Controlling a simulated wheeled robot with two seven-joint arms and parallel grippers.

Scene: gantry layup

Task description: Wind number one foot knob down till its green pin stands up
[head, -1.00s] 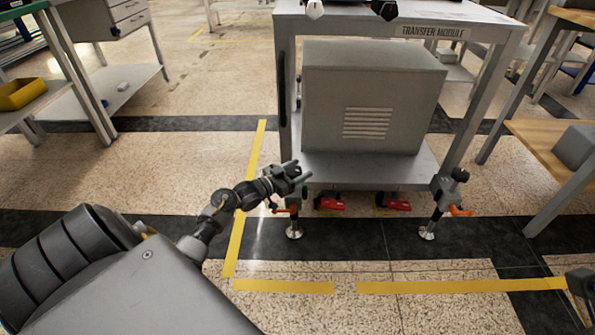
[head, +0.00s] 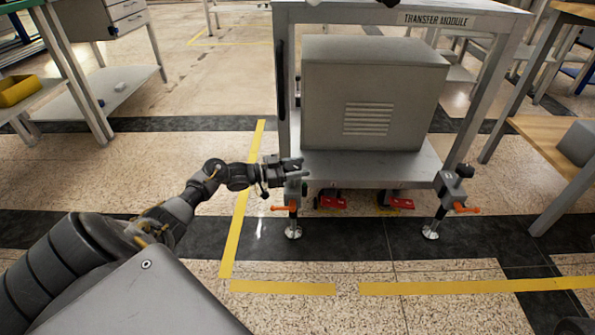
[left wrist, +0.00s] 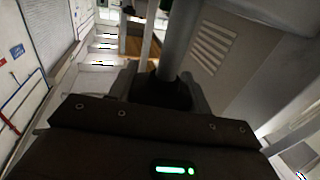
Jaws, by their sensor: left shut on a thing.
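The transfer module (head: 436,19) is a grey frame cart with adjustable feet at its front corners. My left gripper (head: 291,168) is at the top of the front left foot (head: 293,231), shut on its knob, which the fingers mostly hide. In the left wrist view the fingers (left wrist: 166,92) close around a dark piece below a grey post (left wrist: 181,42). An orange lever (head: 284,208) sticks out of this foot. The front right foot (head: 430,232) has a dark knob (head: 464,171) and an orange lever (head: 465,209). My right gripper is not in view.
A grey cabinet (head: 373,75) stands on the module's lower shelf. Red-pedalled castors (head: 332,202) (head: 397,200) sit beneath. Yellow floor tape (head: 241,215) runs left of the cart. A wooden-topped bench (head: 549,143) is at right.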

